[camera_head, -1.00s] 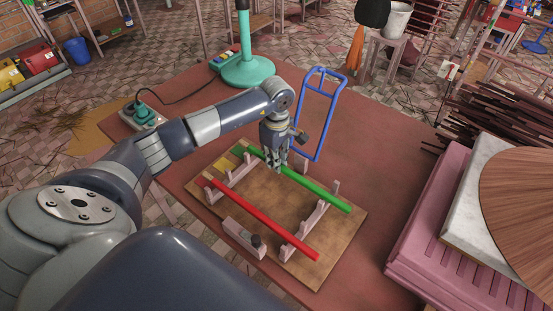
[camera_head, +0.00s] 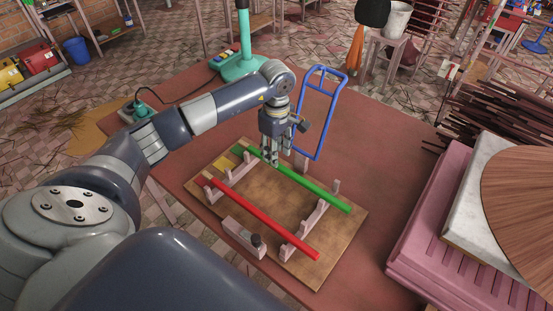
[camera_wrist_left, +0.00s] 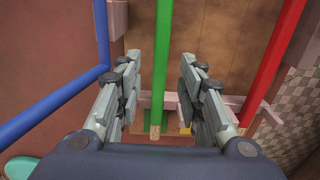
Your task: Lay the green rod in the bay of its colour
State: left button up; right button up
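The green rod (camera_head: 318,187) lies along the far side of the wooden board (camera_head: 262,203), across its pale notched supports (camera_head: 302,163). Its left end is by the coloured patches at the board's left end, where the yellow patch (camera_head: 225,163) shows. My left gripper (camera_head: 270,162) is above the rod near its left end. In the left wrist view the gripper (camera_wrist_left: 160,75) is open, and the green rod (camera_wrist_left: 162,50) runs between the fingers with room on both sides. The red rod (camera_head: 265,222) lies on the near supports. My right gripper is out of view.
A blue tubular frame (camera_head: 300,125) stands just behind the board, close to the gripper. A teal stand (camera_head: 243,68) is at the back of the table. A pink slatted stack (camera_head: 425,240) is at the right. The tabletop (camera_head: 370,140) right of the blue frame is clear.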

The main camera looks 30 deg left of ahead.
pick_arm(q)
notch_tip(320, 180, up, 9)
jog(key=b, duration=0.2)
jog(key=shift+f, duration=0.15)
dwell(0.3)
